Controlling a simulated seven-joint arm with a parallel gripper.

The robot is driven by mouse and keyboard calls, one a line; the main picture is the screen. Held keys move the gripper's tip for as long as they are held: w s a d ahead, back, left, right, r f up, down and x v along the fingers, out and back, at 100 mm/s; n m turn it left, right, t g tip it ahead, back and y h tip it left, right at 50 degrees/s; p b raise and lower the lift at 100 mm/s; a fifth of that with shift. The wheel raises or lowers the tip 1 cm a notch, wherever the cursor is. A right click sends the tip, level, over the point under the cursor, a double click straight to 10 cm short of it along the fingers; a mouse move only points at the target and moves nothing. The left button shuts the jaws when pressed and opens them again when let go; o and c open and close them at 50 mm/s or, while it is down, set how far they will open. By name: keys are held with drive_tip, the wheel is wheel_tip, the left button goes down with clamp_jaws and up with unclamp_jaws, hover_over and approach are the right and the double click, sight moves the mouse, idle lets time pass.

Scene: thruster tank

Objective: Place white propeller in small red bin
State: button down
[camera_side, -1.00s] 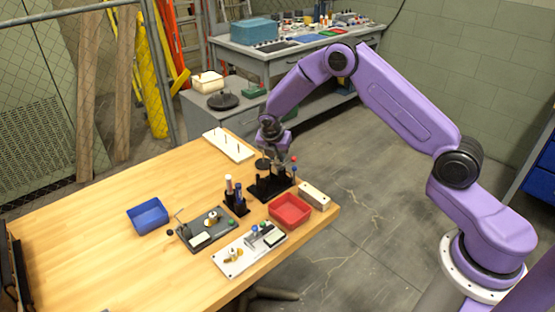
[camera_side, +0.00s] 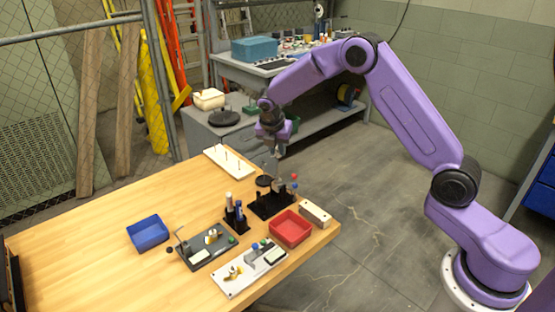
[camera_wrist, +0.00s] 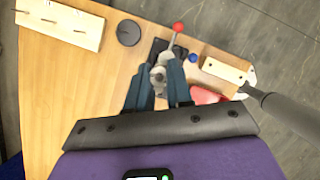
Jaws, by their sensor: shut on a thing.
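My gripper (camera_side: 278,160) hangs over the black rack (camera_side: 270,204) near the table's far right edge. In the wrist view my gripper (camera_wrist: 158,88) has its two dark blue fingers shut on a pale grey piece with a round hub, which looks like the white propeller (camera_wrist: 158,74). Its full shape is partly hidden by the fingers. The small red bin (camera_side: 291,229) stands on the table, in front and to the right of the rack. In the wrist view the red bin (camera_wrist: 205,95) is mostly hidden behind my gripper.
A pale block (camera_side: 315,214) lies beside the red bin. A pegged white board (camera_side: 229,160) and black disc (camera_side: 264,181) lie farther back. The left tabletop is clear.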

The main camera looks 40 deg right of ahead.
drive_tip(key=shift+r, duration=0.5)
